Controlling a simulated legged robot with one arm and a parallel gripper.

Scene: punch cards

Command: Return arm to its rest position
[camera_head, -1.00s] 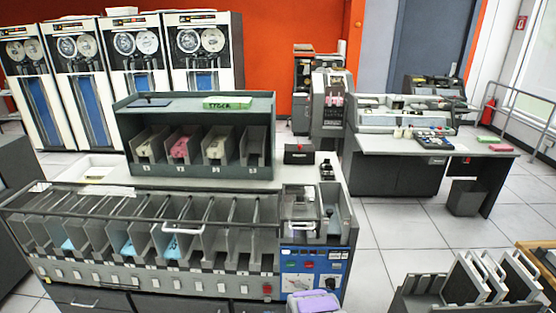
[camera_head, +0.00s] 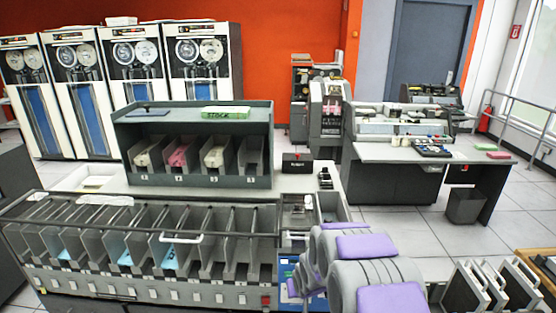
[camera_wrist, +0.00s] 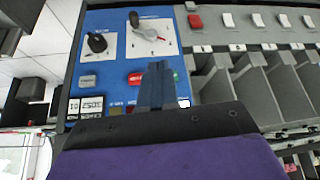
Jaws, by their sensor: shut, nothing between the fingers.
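My arm (camera_head: 375,275), grey with purple pads, rises from the bottom right of the head view. It hides part of the sorting machine's blue control panel (camera_head: 285,268). In the wrist view my gripper (camera_wrist: 157,82) shows as narrow dark fingers, closed together and empty. They are in front of the blue panel (camera_wrist: 115,62), which carries black knobs, buttons and a small number counter (camera_wrist: 86,105). Whether the fingers touch the panel cannot be told. The gripper's tip is hard to make out in the head view.
The sorting machine has a row of slanted pockets (camera_head: 190,245), some with blue cards. A stock shelf (camera_head: 195,115) holds card trays above it. A desk (camera_head: 425,155) stands at the back right and a card rack (camera_head: 490,285) at the lower right. Open floor (camera_head: 440,235) lies between.

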